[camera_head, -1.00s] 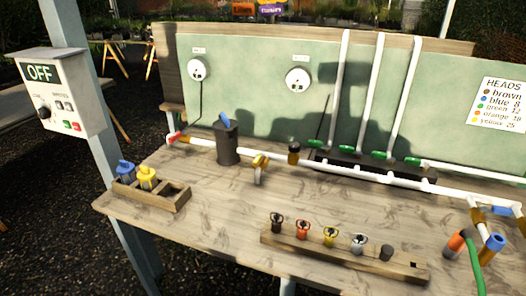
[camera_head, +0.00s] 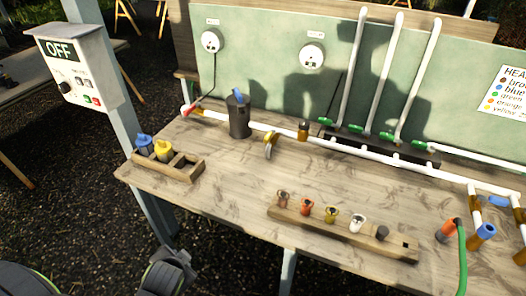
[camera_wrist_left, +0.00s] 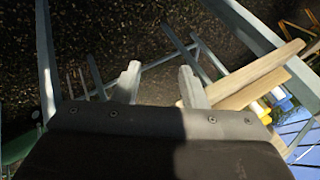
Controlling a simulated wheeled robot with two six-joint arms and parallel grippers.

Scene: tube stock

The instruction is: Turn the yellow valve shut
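The yellow valve (camera_head: 270,145) is a curved yellow handle on the white pipe at the middle of the bench in the head view. It stands out from the pipe toward the front. In the left wrist view my left gripper (camera_wrist_left: 158,74) has its two fingers apart with nothing between them, above dark ground. My left arm shows as dark links at the lower left of the head view, in front of the bench and well short of the valve. My right gripper is in neither view.
A wooden box (camera_head: 180,175) with blue and yellow pieces stands at the bench's left edge. A dark cylinder (camera_head: 239,117) stands left of the valve. A wooden rack (camera_head: 325,235) of coloured heads lies in front. An OFF control box (camera_head: 78,75) hangs on the left post.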

